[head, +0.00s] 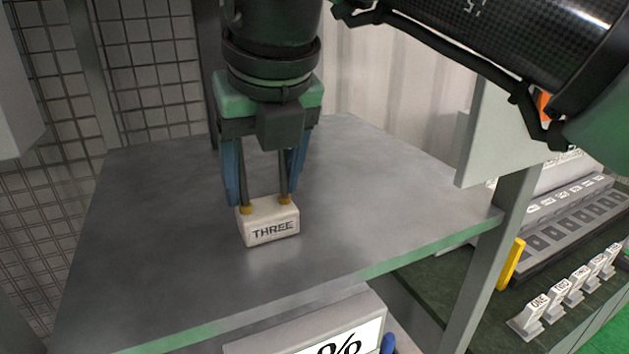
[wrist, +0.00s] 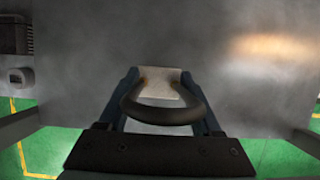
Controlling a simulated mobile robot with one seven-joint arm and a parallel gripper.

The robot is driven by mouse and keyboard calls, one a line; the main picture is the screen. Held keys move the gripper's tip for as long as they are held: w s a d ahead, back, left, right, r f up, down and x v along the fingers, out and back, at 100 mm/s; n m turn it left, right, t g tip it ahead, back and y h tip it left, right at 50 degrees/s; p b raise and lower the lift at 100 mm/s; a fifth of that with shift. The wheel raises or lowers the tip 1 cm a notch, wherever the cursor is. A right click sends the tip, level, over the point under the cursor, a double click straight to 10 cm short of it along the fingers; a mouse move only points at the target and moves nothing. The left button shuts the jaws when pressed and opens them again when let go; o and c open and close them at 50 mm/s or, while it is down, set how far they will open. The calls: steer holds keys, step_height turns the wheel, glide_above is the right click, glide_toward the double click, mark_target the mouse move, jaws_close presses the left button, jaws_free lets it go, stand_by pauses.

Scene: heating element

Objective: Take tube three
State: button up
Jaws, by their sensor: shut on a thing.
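Tube three (head: 272,222) has a pale block base with THREE on its front, and two dark legs rise from yellow collars on its top. My gripper (head: 262,192) points down over it, with its blue fingers at either side of the dark legs, shut on the tube. In the wrist view the pale base (wrist: 160,78) shows between the fingertips, with a dark curved loop (wrist: 160,113) nearer the camera. The base is upright, on or just above the grey shelf (head: 160,270); I cannot tell if they touch.
The shelf around the tube is clear. A grey post (head: 490,270) stands at its right. Beyond it, a lower dark green surface holds several small labelled blocks (head: 532,314), a yellow piece (head: 511,263) and a grey slotted rack (head: 575,235). A sign with % (head: 340,340) is below the front edge.

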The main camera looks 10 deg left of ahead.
steer(key=shift+s, duration=0.15)
steer(key=c, duration=0.5)
jaws_close()
steer(key=shift+r, duration=0.2)
